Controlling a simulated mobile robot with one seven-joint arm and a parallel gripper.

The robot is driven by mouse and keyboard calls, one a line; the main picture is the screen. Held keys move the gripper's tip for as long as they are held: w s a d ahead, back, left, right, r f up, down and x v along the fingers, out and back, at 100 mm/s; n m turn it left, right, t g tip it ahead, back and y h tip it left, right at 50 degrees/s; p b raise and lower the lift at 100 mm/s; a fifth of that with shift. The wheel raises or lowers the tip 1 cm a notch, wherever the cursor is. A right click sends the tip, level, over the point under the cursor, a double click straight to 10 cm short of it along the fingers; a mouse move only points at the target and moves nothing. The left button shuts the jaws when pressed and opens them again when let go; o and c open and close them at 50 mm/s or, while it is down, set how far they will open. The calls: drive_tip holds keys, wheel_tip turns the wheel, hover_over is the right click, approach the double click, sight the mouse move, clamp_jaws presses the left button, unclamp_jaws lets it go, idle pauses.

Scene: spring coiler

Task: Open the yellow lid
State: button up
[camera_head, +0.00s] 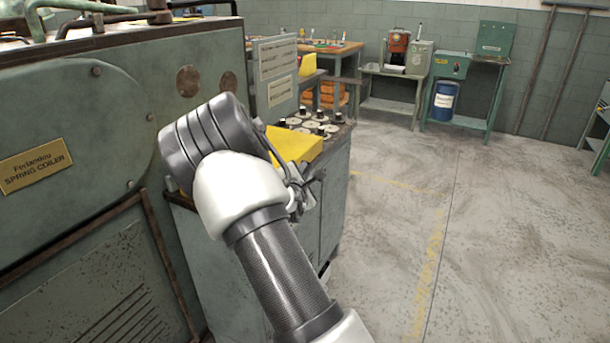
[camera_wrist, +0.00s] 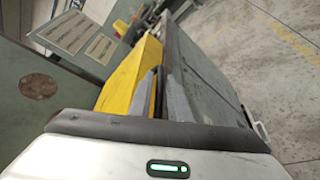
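The yellow lid (camera_head: 293,146) lies on top of the green cabinet (camera_head: 335,200), to the right of the spring coiler, and looks closed. My arm covers its left part in the head view. In the wrist view the lid (camera_wrist: 132,78) runs along the left of the fingers. My gripper (camera_wrist: 163,88) is at the lid's right edge, by the cabinet's side. The fingers sit close together, and I cannot tell if a gap is left between them or if they touch the lid. In the head view the fingers are mostly hidden behind my wrist.
The spring coiler (camera_head: 85,140) fills the left side. A sign panel (camera_head: 276,72) stands behind the lid, with black-knobbed discs (camera_head: 315,124) beyond it. A blue barrel (camera_head: 445,100) and benches stand at the back. The floor (camera_head: 500,220) to the right is clear.

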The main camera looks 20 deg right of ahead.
drive_tip(key=shift+w+d+f, duration=0.15)
drive_tip(key=shift+w+d, duration=0.2)
drive_tip(key=shift+w, duration=0.15)
clamp_jaws()
